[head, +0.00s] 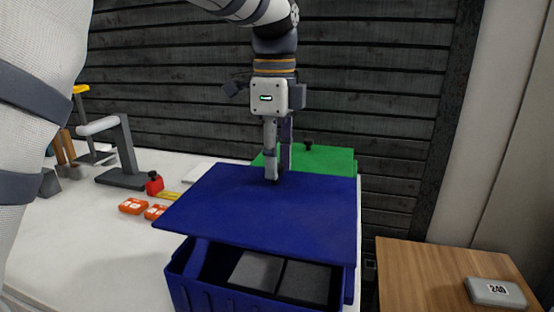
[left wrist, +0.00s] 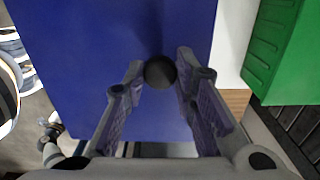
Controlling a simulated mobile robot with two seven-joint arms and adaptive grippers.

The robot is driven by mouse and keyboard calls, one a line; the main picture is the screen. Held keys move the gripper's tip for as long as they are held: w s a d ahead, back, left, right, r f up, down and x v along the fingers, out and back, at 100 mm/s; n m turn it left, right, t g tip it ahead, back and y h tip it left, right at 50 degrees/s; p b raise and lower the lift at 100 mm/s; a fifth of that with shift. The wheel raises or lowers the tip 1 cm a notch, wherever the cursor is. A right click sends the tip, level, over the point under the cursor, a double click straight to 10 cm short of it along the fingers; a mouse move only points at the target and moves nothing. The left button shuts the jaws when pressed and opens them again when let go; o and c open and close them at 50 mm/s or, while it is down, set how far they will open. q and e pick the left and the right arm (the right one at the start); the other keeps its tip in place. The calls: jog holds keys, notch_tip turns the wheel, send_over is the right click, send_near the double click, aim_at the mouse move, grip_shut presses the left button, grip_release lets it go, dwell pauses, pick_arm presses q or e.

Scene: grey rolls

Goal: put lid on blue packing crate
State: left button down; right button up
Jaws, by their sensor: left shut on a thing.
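The blue lid (head: 235,210) is a flat panel above the blue packing crate (head: 200,296), and its front edge is raised clear of the crate's front part. Dark grey blocks (head: 256,271) show inside the crate through the gap at the front. My left gripper (head: 272,180) points down at the lid and is shut on its dark round knob (left wrist: 160,72). The lid (left wrist: 90,60) fills much of the left wrist view. The back of the crate is hidden under the lid. My right gripper is not in view.
A green crate (head: 340,160) with a black-knobbed lid stands behind. Orange boxes (head: 133,206), a tape dispenser (head: 155,184) and a grey stand (head: 122,178) are on the white table (head: 90,240) at left. A wooden table (head: 425,275) with a label box (head: 496,292) is at right.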

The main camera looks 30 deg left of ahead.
aim_at(273, 187)
pick_arm(q)
jog(key=shift+s+r, duration=0.15)
jog(key=shift+s, duration=0.35)
jog(key=shift+w, duration=0.1)
jog(key=shift+w+f, duration=0.1)
jog(key=shift+f, duration=4.2)
jog(key=c, duration=1.2)
grip_release()
notch_tip(273, 187, up, 12)
jog(key=shift+w+a, duration=0.1)
